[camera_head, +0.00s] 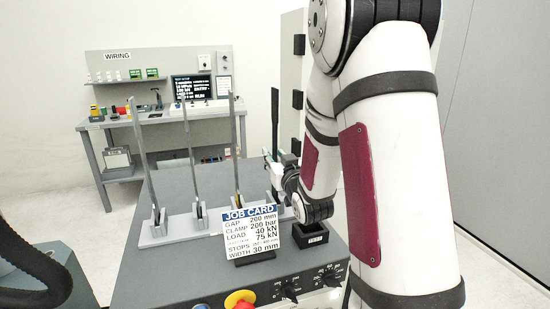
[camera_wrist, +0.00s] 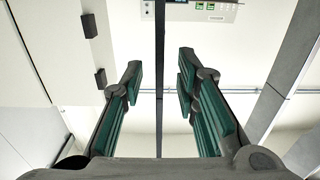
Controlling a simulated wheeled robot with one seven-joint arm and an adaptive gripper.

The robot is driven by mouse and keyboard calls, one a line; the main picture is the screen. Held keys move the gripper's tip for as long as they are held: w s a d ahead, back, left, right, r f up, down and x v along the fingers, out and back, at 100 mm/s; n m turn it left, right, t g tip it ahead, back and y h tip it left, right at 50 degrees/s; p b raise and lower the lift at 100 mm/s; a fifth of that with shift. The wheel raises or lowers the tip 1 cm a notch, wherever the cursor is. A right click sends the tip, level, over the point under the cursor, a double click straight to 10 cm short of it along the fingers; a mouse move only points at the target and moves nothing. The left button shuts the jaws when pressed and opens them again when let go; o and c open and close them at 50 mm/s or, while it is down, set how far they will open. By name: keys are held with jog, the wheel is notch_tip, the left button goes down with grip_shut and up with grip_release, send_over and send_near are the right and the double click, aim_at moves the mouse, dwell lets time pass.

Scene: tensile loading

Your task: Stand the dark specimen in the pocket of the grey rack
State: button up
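The dark specimen (camera_head: 275,118) is a tall thin dark strip standing upright at the right end of the grey rack (camera_head: 180,233). Its lower part is largely hidden by my gripper, so I cannot tell how its foot sits in the right-end pocket. My gripper (camera_head: 274,158) is at the strip's middle height. In the wrist view my gripper (camera_wrist: 160,62) is open, with green-padded fingers apart. The dark specimen (camera_wrist: 160,110) runs as a thin upright line between them, with clear gaps on both sides.
Several grey strips (camera_head: 187,150) stand in the rack's other pockets. A job card (camera_head: 252,232) stands in front, with a small black box (camera_head: 310,234) to its right. Knobs and a yellow-red button (camera_head: 239,299) line the table's front. A wiring bench (camera_head: 165,117) stands behind.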

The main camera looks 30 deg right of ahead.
aim_at(276, 124)
notch_tip(276, 124, up, 10)
dwell(0.6)
